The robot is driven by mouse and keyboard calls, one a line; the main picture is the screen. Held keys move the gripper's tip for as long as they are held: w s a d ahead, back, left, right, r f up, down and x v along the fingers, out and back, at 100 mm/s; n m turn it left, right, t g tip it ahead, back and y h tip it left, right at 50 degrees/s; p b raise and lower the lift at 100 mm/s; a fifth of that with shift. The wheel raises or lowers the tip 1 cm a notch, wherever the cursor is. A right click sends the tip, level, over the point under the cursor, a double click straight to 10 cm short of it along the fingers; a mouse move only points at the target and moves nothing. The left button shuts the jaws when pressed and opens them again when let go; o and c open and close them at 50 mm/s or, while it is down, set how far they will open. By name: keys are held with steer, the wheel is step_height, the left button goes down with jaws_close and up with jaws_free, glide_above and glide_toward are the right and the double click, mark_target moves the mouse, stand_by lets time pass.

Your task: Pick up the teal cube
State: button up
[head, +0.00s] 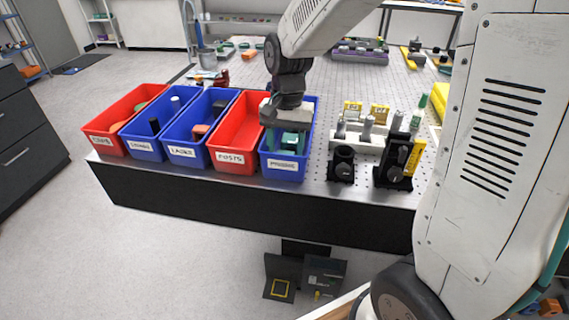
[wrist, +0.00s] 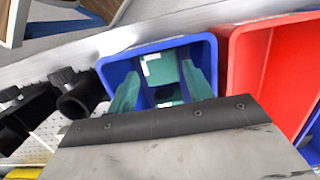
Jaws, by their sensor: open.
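The teal cube (wrist: 160,70) sits inside the blue bin at the right end of the bin row, with a small white patch on its top. It shows in the head view (head: 290,138) below my wrist. My gripper (wrist: 159,79) is open and points down into this bin. Its two teal fingers show on either side of the cube in the wrist view, with a gap between them. Whether either finger touches the cube I cannot tell. Part of the space near the cube is hidden by my gripper's body.
The blue bin (wrist: 108,72) has walls close around my fingers. A red bin (head: 233,158) stands against its left side, with more red and blue bins beyond. Black optical mounts (head: 342,164) stand to the right on the perforated table.

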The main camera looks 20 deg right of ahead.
steer(key=f, duration=0.4)
steer(key=shift+s+a, duration=0.15)
steer(key=shift+a, duration=0.05)
steer(key=c, duration=0.9)
